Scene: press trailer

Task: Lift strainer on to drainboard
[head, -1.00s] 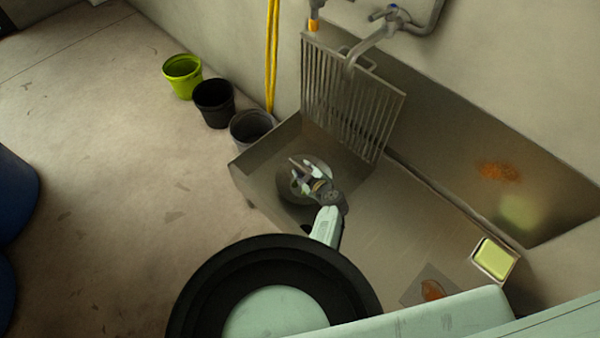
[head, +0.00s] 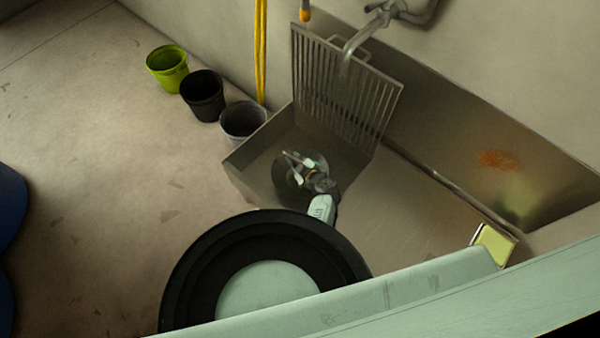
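A round, dark disc-like thing (head: 284,186), which looks like the strainer, lies low in the metal sink basin (head: 247,163). My gripper (head: 293,167) is over it in the head view and hides part of it. Its two pale fingers look spread apart with a gap between them, and I see nothing held. I cannot tell whether the fingers touch the strainer. The drainboard (head: 405,215) is the flat metal surface to the right of the basin, partly hidden by my arm.
A slatted metal grate (head: 345,90) stands upright behind the basin, below a tap (head: 362,38). A yellow sponge in a holder (head: 493,245) sits at the drainboard's right end. Green (head: 167,69), black (head: 203,96) and grey (head: 243,121) buckets stand on the floor to the left.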

